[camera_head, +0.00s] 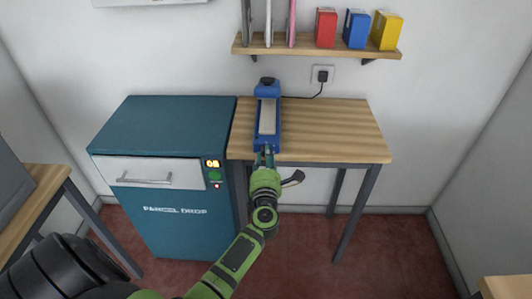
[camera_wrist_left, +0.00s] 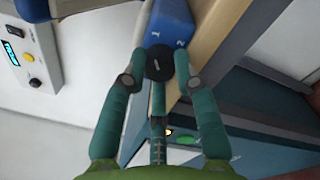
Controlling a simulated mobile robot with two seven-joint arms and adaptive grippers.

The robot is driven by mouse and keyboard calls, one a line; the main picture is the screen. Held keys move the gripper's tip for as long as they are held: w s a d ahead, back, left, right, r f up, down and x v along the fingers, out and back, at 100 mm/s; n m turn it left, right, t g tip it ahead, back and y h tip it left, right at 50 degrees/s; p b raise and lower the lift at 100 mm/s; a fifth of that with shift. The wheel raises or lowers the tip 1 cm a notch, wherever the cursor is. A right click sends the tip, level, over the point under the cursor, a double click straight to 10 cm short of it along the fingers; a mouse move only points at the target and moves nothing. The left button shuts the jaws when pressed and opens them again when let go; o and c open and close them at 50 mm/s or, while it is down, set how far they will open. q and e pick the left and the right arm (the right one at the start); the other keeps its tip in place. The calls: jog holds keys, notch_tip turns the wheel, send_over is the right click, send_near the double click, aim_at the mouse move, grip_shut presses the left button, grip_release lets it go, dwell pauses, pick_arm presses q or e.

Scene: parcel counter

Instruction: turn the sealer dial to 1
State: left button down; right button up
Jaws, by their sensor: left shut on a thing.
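The blue sealer (camera_head: 267,110) lies on the wooden table, its near end at the table's front edge. In the left wrist view its blue end face (camera_wrist_left: 171,22) carries a white 1 and 2. A round black dial (camera_wrist_left: 159,62) with a short pale mark is on this end. My left gripper (camera_head: 265,152) reaches the sealer's near end. In the left wrist view the left gripper (camera_wrist_left: 160,66) has its teal fingers around the dial, shut on it. The fingers cover the dial's rim in places. My right gripper is not in view.
The teal parcel drop cabinet (camera_head: 165,190) stands left of the table (camera_head: 330,128), whose right part is clear. A shelf (camera_head: 310,47) with coloured boxes is above. A cord runs to the wall socket (camera_head: 322,75). In the wrist view a white control panel (camera_wrist_left: 25,60) is at left.

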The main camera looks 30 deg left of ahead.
pick_arm(q)
jog(key=shift+w+r+m+p, duration=0.15)
jog(key=shift+r+m+p, duration=0.25)
jog(key=shift+m, duration=0.5)
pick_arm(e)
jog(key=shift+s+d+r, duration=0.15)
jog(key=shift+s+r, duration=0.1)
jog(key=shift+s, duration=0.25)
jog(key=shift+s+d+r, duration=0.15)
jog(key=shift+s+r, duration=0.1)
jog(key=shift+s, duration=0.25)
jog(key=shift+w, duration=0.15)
pick_arm(q)
jog(key=c, duration=1)
grip_release()
jog(key=shift+d+f, duration=0.1)
jog(key=shift+o, duration=0.2)
jog(key=shift+f, duration=0.1)
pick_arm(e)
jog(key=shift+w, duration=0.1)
pick_arm(q)
jog(key=v, duration=1.2)
